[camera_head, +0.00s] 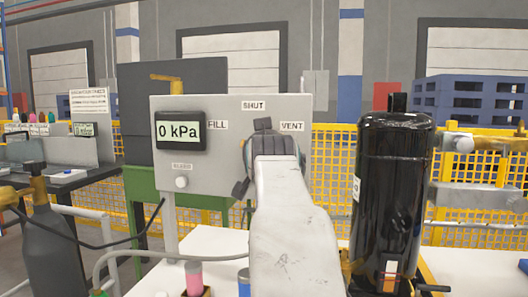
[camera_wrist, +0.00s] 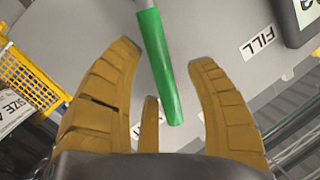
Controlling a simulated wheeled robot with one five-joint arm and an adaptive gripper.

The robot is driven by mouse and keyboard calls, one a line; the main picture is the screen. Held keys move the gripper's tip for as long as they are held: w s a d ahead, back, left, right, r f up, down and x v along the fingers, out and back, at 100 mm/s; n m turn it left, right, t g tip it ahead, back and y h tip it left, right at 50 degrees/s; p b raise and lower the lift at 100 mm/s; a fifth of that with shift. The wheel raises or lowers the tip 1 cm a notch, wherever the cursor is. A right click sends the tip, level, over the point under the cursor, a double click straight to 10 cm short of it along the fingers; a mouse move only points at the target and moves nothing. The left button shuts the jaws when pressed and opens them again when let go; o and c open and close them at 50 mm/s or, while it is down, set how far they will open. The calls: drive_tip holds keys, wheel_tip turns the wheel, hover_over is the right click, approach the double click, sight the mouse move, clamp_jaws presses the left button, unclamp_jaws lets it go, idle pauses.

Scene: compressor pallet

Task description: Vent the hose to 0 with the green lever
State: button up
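The green lever (camera_wrist: 160,68) shows in the wrist view, its free end between the fingers of my gripper (camera_wrist: 165,56). The fingers stand apart on both sides, with visible gaps to the lever, so my gripper is open around it. In the head view my gripper (camera_head: 268,143) is in front of the grey panel (camera_head: 225,160) and hides the lever. The display (camera_head: 180,130) reads 0 kPa. The labels FILL (camera_head: 216,125), SHUT (camera_head: 253,105) and VENT (camera_head: 292,126) surround the gripper. The lever's exact position against the labels cannot be told.
A black compressor (camera_head: 388,200) stands right of my arm. A white knob (camera_head: 181,183) sits low on the panel. A dark cylinder (camera_head: 52,250) with a hose is at left. Pink (camera_head: 194,278) and blue (camera_head: 243,283) items stand at the front. Yellow mesh fencing (camera_head: 335,160) is behind.

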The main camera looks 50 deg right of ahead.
drive_tip(key=shift+f, duration=0.1)
drive_tip(key=v, duration=1.2)
idle(0.4)
